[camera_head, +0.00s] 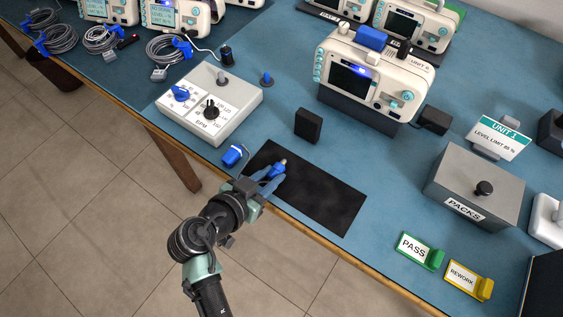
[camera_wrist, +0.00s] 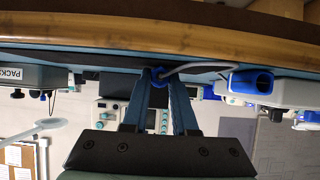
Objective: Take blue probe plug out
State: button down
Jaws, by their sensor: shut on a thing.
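My gripper (camera_head: 270,177) is shut on a small blue plug (camera_head: 277,168) with a yellowish tip, at the near left edge of the black mat. The held blue plug also shows between the blue fingers in the wrist view (camera_wrist: 159,75), with a grey cable running off to the right. No socket shows around its tip, and whether it touches the mat is unclear. A blue probe clip (camera_head: 232,156) with a pale cable lies left of the mat; it shows large with an open end in the wrist view (camera_wrist: 251,81). A monitor (camera_head: 372,75) stands behind the mat.
The black mat (camera_head: 325,195) is mostly bare. A small black block (camera_head: 308,125) stands behind it. A grey-white dial box (camera_head: 210,107) is at left. The PACKS box (camera_head: 474,186), PASS holder (camera_head: 421,250) and REWORK holder (camera_head: 468,281) are at right. Coiled cables (camera_head: 101,40) lie far left.

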jog(key=c, duration=0.6)
grip_release()
jog(key=v, duration=1.3)
jog(key=shift+p, duration=0.4)
